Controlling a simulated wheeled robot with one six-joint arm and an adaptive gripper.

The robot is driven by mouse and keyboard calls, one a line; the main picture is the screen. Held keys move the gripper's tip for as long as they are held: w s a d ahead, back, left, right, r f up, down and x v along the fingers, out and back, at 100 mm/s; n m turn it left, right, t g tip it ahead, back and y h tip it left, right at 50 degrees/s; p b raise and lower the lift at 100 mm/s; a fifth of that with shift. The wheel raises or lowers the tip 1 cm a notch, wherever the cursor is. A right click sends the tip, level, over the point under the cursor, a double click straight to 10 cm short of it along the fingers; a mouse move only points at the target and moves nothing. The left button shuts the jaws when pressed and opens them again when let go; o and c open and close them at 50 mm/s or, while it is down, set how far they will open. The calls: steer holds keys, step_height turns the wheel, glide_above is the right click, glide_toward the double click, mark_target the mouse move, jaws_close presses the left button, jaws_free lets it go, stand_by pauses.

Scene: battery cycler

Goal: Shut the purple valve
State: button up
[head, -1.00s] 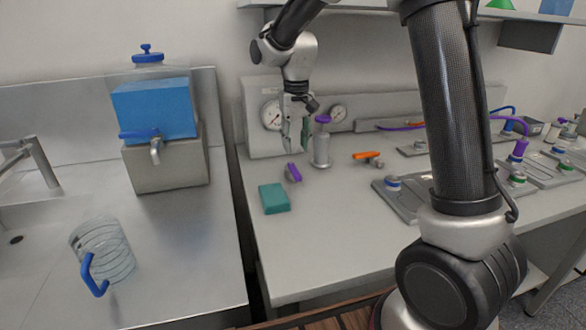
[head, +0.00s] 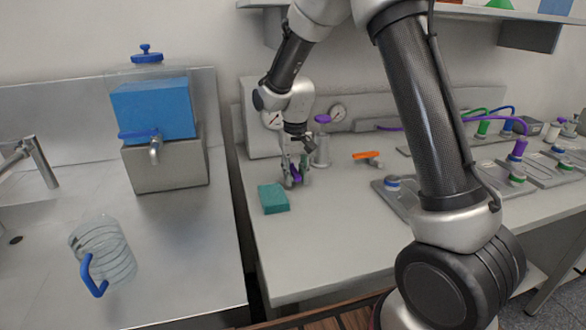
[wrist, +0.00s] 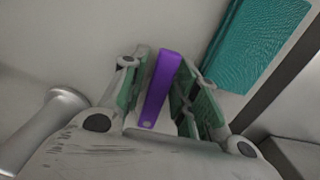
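The purple valve handle (head: 296,175) stands on the bench to the right of the teal block, partly hidden by my gripper. My gripper (head: 292,181) points down over it, with one finger on each side. In the wrist view the purple handle (wrist: 159,88) lies lengthwise between the green-padded fingers (wrist: 163,92). Contact with the left finger cannot be told. The valve body under the handle is hidden.
A teal block (head: 273,198) lies just left of the gripper. A metal cylinder with a purple top (head: 322,150) stands close behind on the right. An orange valve handle (head: 367,156) is further right. The bench front (head: 310,250) is clear.

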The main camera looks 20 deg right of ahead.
steer(key=shift+o, duration=0.8)
steer(key=m, duration=0.1)
steer(key=a+m, duration=0.1)
steer(key=m, duration=0.1)
steer(key=shift+w+a, duration=0.15)
steer(key=shift+w, duration=0.05)
steer(key=o, duration=0.4)
steer(key=m, duration=0.1)
steer(key=a+m, duration=0.1)
steer(key=m, duration=0.1)
steer(key=shift+w+a, duration=0.2)
steer(key=shift+a, duration=0.05)
steer(key=shift+r, duration=0.1)
steer(key=shift+c, duration=1.1)
steer(key=shift+o, duration=0.8)
steer(key=m, duration=0.1)
steer(key=w+a+m, duration=0.1)
steer(key=m, duration=0.3)
steer(key=shift+w+a, duration=0.35)
steer(key=shift+w, duration=0.05)
steer(key=shift+o, duration=0.4)
steer(key=shift+w+a+m, duration=0.2)
steer(key=shift+w+m, duration=0.15)
steer(key=shift+m, duration=0.55)
